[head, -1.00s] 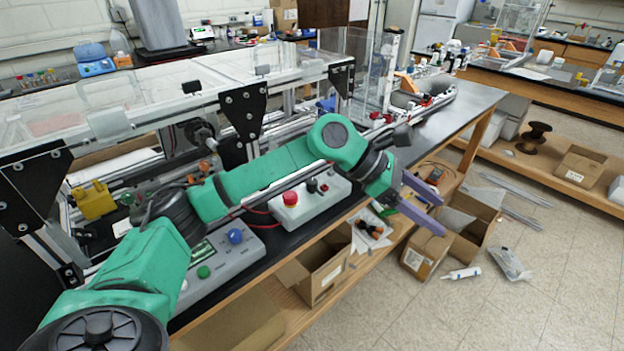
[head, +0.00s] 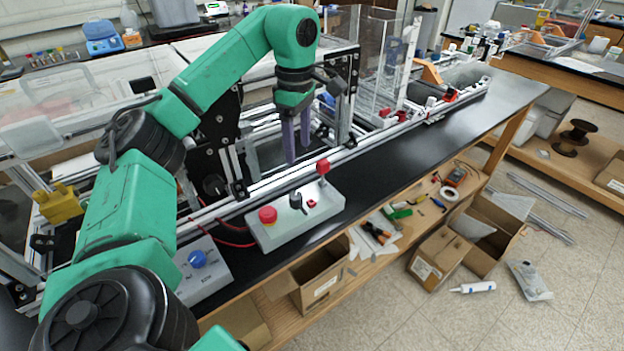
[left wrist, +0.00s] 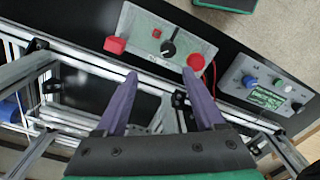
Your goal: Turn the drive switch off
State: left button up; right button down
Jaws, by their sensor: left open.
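A pale control box (head: 298,220) stands on the black bench top. It carries a round red button (head: 267,215), a black knob (head: 295,200), a small red switch (head: 312,203) and a red-topped lever (head: 323,167). I cannot read which control is the drive switch. My left gripper (head: 299,153) is open and empty, pointing down above and behind the box, by the rail. In the left wrist view its purple fingers (left wrist: 161,74) are apart, below the black knob (left wrist: 168,47) in the picture, touching none of the controls. My right gripper is out of view.
A second grey box with a blue knob (head: 197,258) stands to the left, partly behind my left arm. Aluminium rails (head: 260,190) run behind the boxes. Clear black bench top (head: 400,170) lies to the right. Open cardboard boxes (head: 318,280) sit below the bench edge.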

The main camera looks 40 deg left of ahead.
pick_arm(q)
jog(key=b, duration=0.5)
send_over(295, 195)
jog(key=s, duration=0.1)
notch_tip(295, 195, down, 6)
jog(key=shift+r, duration=0.1)
jog(key=f, duration=0.1)
jog(key=f+p, duration=0.1)
jog(key=f, duration=0.1)
jog(key=shift+w+f, duration=0.3)
jog(key=shift+w, duration=0.1)
jog(key=f, duration=0.3)
jog(key=shift+w+f+p, duration=0.15)
jog(key=shift+w+p, duration=0.05)
jog(key=shift+p, duration=0.2)
jog(key=shift+s+f, duration=0.1)
jog(key=shift+f, duration=0.15)
jog(key=shift+s+f, duration=0.1)
grip_shut()
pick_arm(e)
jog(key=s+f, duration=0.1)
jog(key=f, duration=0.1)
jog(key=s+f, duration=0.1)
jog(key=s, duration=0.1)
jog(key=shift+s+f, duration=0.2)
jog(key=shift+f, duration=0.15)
